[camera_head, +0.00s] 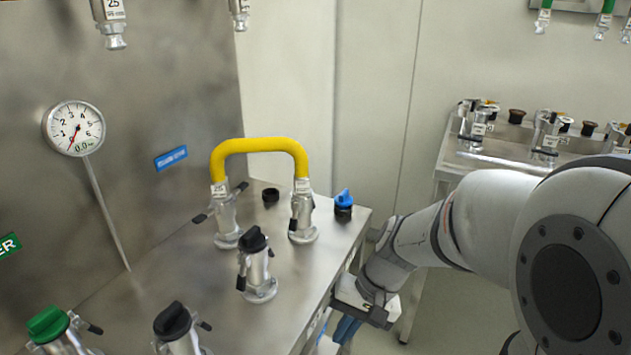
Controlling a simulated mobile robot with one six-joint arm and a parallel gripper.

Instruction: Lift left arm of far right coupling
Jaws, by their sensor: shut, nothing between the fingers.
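The far right coupling (302,222) is a metal fitting standing upright on the steel bench, under the right end of the yellow hose (258,145). A small dark lever (292,225) lies close along its left side, pointing down. Its right lever is hard to make out. My gripper (346,328) is low beyond the bench's right edge, pointing down, apart from the coupling. It is shut and holds nothing. Its fingertips are small and partly hidden by the bench side.
The far left coupling (225,220) has both black levers sticking out. A black-capped coupling (256,265) stands in front. A blue cap (343,204) and a black cap (270,195) sit nearby. Another bench (470,165) with fittings stands behind my arm. A gauge (74,128) is at left.

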